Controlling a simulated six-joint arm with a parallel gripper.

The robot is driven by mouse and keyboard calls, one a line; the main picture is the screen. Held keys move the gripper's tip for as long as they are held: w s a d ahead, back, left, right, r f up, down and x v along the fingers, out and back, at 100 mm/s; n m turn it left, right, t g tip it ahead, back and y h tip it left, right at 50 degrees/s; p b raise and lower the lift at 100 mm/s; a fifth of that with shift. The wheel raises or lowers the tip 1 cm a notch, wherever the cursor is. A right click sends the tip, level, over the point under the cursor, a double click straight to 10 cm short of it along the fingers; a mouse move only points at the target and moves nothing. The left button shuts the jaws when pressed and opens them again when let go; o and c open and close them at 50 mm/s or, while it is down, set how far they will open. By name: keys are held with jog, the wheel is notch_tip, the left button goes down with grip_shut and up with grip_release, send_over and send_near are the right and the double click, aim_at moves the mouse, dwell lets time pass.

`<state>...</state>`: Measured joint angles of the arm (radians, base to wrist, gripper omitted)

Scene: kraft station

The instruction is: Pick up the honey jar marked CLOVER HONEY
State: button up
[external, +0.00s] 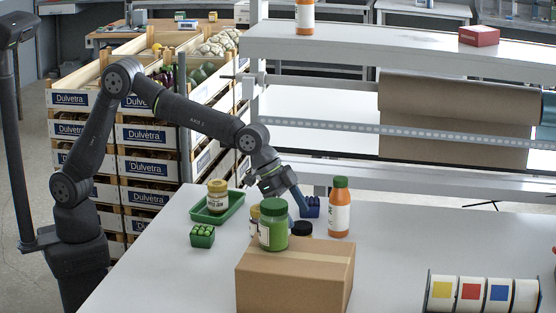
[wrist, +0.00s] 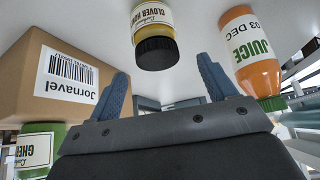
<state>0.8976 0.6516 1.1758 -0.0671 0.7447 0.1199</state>
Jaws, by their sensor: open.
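The honey jar marked CLOVER HONEY (wrist: 154,14) shows upside down at the top of the wrist view, with a black lid. In the external view a black lid (external: 301,228) shows behind the cardboard box, probably this jar's; the body below it is hidden. My gripper (external: 305,206) is open and empty, with two blue fingers, just behind that lid. In the wrist view the fingers of my gripper (wrist: 165,85) are spread wide, with the jar beyond their tips and roughly between them. I see no contact with the jar.
A cardboard box (external: 293,279) stands in front, with a green-lidded jar (external: 273,228) on top. An orange juice bottle (external: 339,212) stands close on the right. A green tray (external: 231,212) holding a beige-lidded jar (external: 217,201) and a small green block (external: 202,237) are left.

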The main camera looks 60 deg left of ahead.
aim_at(301, 224)
jog(key=x, duration=0.4)
jog(key=shift+d+f, duration=0.2)
jog(key=shift+f, duration=0.1)
jog(key=shift+c, duration=0.5)
jog(key=c, duration=1.2)
